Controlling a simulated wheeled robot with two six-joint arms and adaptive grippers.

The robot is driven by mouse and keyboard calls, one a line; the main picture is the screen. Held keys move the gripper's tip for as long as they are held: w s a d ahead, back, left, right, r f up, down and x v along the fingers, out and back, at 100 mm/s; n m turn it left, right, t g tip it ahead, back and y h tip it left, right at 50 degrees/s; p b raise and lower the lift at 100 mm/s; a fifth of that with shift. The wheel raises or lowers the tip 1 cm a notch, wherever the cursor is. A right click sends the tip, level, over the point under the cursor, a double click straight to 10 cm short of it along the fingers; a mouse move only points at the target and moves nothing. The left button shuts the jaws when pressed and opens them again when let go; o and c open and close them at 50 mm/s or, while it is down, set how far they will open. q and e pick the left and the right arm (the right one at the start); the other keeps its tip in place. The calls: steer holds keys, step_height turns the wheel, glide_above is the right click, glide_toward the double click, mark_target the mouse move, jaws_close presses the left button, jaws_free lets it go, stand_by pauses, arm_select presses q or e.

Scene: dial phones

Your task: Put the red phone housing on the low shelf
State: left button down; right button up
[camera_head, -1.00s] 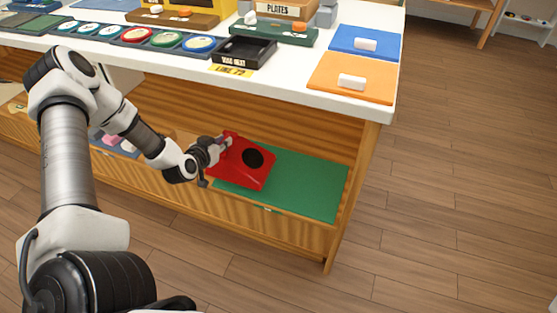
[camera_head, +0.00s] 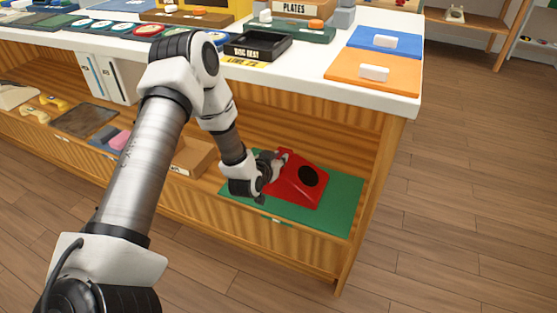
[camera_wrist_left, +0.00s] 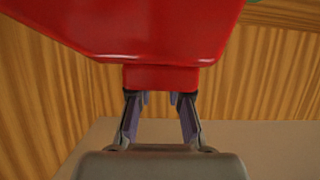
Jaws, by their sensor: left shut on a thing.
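The red phone housing (camera_head: 298,181) is a sloped red body with a round black opening. It is over the green mat (camera_head: 342,206) on the low shelf under the counter; I cannot tell whether its base touches the mat. My left gripper (camera_head: 277,162) comes in from the left and is shut on a part of the housing at its upper left side. In the left wrist view the red housing (camera_wrist_left: 140,35) fills the top, and the left gripper's fingers (camera_wrist_left: 160,105) close on its narrow red block. My right gripper is not in view.
A cardboard-coloured box (camera_head: 194,157) stands left of the mat on the shelf, with pink and blue pieces and yellow handsets farther left. The counter top (camera_head: 300,72) overhangs the shelf. A wooden side panel (camera_head: 385,165) closes the right end. The shelf has a low front board.

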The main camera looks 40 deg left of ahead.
arm_select(q)
steer(key=c, duration=1.1)
jaws_free()
steer(key=shift+f, duration=0.1)
steer(key=shift+s+r, duration=0.1)
steer(key=shift+r, duration=0.1)
steer(key=p+v, duration=0.4)
steer(key=v, duration=0.7)
steer(key=s+d+f+m+g+h, duration=0.25)
steer(key=s+d+f+g, duration=0.25)
steer(key=s+d+f, duration=0.4)
steer(key=s+d+f+g, duration=0.3)
steer(key=s+f+g, duration=0.1)
steer(key=s, duration=0.4)
steer(key=s+d+f+g, duration=0.3)
steer(key=s+f+g, duration=0.1)
steer(key=s, duration=0.4)
step_height(320, 180, up, 30)
steer(key=p, duration=3)
steer(key=shift+d+h, duration=0.15)
steer(key=shift+h, duration=0.2)
